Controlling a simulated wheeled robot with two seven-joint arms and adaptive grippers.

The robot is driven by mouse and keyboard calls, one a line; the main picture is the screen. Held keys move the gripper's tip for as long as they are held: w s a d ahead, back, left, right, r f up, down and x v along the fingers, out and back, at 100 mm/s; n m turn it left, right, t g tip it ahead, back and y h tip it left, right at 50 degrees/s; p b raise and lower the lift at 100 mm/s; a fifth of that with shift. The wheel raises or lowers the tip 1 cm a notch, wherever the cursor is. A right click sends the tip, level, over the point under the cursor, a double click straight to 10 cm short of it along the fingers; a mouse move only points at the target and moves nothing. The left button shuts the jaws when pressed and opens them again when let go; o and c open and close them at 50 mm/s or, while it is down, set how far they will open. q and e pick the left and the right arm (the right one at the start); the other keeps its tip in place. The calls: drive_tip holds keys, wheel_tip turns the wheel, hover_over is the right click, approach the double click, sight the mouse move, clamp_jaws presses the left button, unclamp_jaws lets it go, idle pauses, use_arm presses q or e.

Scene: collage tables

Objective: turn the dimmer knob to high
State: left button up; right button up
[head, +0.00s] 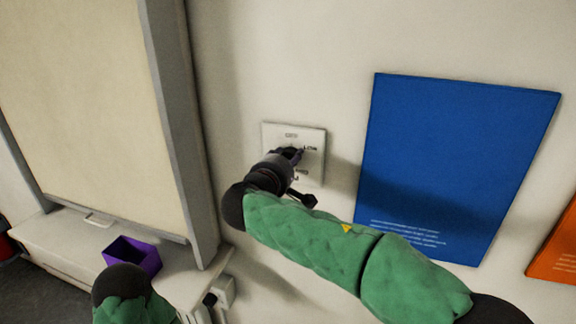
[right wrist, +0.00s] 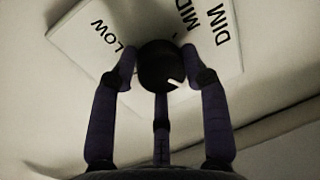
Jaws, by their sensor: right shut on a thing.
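The dimmer knob (right wrist: 158,65) is round and black with a short white mark on its face. In the right wrist view the mark points to the lower right, away from the word LOW. The knob sits on a white wall plate (head: 312,138) with printed words; LOW, MID and DIM are readable in the right wrist view (right wrist: 82,28). My right gripper (head: 290,155) is shut on the knob, its dark fingers around it in the right wrist view (right wrist: 160,75). In the head view the gripper hides the knob. My left gripper is not in view.
A large blue poster (head: 455,165) hangs right of the plate, behind my right arm. An orange panel (head: 558,250) is at the right edge. A framed board (head: 95,110) stands left, above a white ledge (head: 75,245) with a purple open box (head: 140,252).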

drive_tip(key=shift+a+f, duration=0.2)
drive_tip(key=shift+f, duration=0.05)
drive_tip(key=o, duration=1.2)
drive_tip(key=shift+w+a, duration=0.1)
drive_tip(key=shift+w, duration=0.05)
drive_tip(key=shift+c, duration=0.2)
drive_tip(key=shift+r, duration=0.1)
drive_tip(key=v, duration=1.2)
